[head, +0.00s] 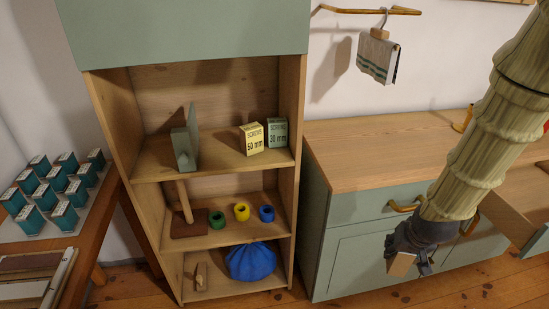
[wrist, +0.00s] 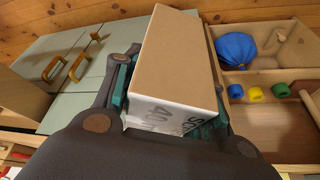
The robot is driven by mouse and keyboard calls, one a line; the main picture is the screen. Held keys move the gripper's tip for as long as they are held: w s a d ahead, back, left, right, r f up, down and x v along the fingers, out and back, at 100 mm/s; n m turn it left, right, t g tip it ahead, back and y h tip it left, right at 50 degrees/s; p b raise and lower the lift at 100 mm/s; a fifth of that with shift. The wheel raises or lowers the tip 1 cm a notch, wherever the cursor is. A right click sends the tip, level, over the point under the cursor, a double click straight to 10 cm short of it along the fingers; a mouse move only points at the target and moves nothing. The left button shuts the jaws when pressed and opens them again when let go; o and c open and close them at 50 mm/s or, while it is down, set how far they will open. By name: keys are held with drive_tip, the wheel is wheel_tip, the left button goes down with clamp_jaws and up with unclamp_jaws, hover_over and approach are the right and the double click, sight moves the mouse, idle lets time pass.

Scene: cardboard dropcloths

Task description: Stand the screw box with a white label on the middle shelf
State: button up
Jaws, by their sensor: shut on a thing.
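My gripper (head: 408,260) is shut on a screw box (head: 401,264), held in front of the green cabinet, right of the shelf unit. In the wrist view the box (wrist: 170,60) shows a plain brown face and a white label with partly hidden "40" lettering; my gripper (wrist: 165,110) has a finger on each side of it. The shelf unit's middle shelf (head: 226,237) bears a wooden peg stand (head: 188,219) and green (head: 217,220), yellow (head: 242,212) and blue (head: 266,213) rings. The box is well apart from the shelves.
The upper shelf bears a grey-green bookend (head: 185,145), a yellow 50 mm box (head: 252,139) and a green 30 mm box (head: 277,133). A blue bag (head: 251,261) lies on the bottom shelf. An open drawer (head: 515,220) juts out at right.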

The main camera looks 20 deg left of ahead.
drive_tip(key=w+a+r+n+g+y+b, duration=0.1)
drive_tip(key=w+a+n+b, duration=0.15)
drive_tip(key=a, duration=1.15)
drive_tip(key=w+a+n+y+b, duration=0.15)
drive_tip(key=a+n, duration=0.25)
drive_tip(key=a, duration=1)
drive_tip(key=w+a+r+n, duration=0.1)
drive_tip(key=a+r+n, duration=0.1)
drive_tip(key=a+r, duration=0.65)
drive_tip(key=w+a+r+n, duration=0.15)
drive_tip(key=a+r, duration=0.35)
drive_tip(key=a, duration=0.7)
drive_tip(key=shift+g+y, duration=0.25)
drive_tip(key=shift+g, duration=0.15)
drive_tip(key=w+a+p, duration=0.1)
drive_tip(key=w+a, duration=0.2)
drive_tip(key=a, duration=0.1)
drive_tip(key=w+a, duration=0.3)
drive_tip(key=a, duration=0.2)
drive_tip(key=w+a+p, duration=0.1)
drive_tip(key=w+a, duration=0.3)
drive_tip(key=a, duration=0.1)
drive_tip(key=shift+p, duration=0.35)
drive_tip(key=shift+w+a, duration=0.1)
drive_tip(key=shift+w, duration=0.05)
wheel_tip(320, 180, down, 4)
drive_tip(key=shift+r, duration=0.2)
